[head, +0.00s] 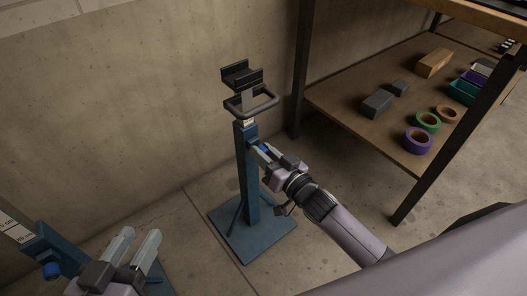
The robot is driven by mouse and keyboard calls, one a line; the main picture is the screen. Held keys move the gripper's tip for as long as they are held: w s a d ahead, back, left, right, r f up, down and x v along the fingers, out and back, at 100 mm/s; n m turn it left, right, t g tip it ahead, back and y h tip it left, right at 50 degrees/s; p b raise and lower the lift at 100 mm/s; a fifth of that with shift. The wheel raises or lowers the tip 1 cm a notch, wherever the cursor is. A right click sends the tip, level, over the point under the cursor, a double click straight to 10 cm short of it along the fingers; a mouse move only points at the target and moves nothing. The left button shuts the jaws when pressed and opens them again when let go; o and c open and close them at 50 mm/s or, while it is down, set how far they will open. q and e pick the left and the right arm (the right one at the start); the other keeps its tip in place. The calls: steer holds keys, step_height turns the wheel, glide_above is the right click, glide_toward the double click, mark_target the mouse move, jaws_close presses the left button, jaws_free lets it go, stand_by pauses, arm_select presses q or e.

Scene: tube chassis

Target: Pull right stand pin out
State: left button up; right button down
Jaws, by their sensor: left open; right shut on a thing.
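The right stand (248,185) is a blue square post on a blue base plate, with a black cradle (241,75) and a grey handle loop on top. My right gripper (262,149) is at the upper post and shut on the stand pin, whose blue part (265,148) barely shows between the fingers. I cannot tell how far the pin sits in the post. My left gripper (135,247) is open and empty at the lower left. Beside it is another blue stand (45,245) with a blue knob (51,270), partly out of frame.
A wooden shelf (340,110) with dark legs stands at the right, holding tape rolls (418,141), grey blocks (377,104) and a teal bin (463,92). A concrete wall (120,110) is close behind the stands. Bare floor lies between the stands.

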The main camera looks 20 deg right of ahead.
arm_select(q)
steer(key=shift+w+d+f+n+g+p, duration=0.2)
steer(key=shift+d+n+g+p, duration=0.35)
steer(key=shift+p, duration=0.4)
arm_select(e)
steer(key=v, duration=0.3)
steer(key=shift+s+d, duration=0.1)
steer(key=shift+s, duration=0.25)
arm_select(q)
steer(key=shift+d, duration=0.15)
steer(key=shift+r+h, duration=0.1)
steer(key=shift+h, duration=0.2)
arm_select(e)
steer(key=c, duration=0.9)
jaws_free()
steer(key=shift+d, duration=0.1)
steer(key=shift+o, duration=0.2)
steer(key=shift+s, duration=0.1)
arm_select(q)
steer(key=p, duration=0.1)
steer(key=d+p, duration=0.1)
steer(key=shift+w+r+g+p, duration=0.2)
steer(key=shift+r+g+p, duration=0.05)
steer(key=shift+g+p, duration=0.1)
arm_select(e)
steer(key=v, duration=0.7)
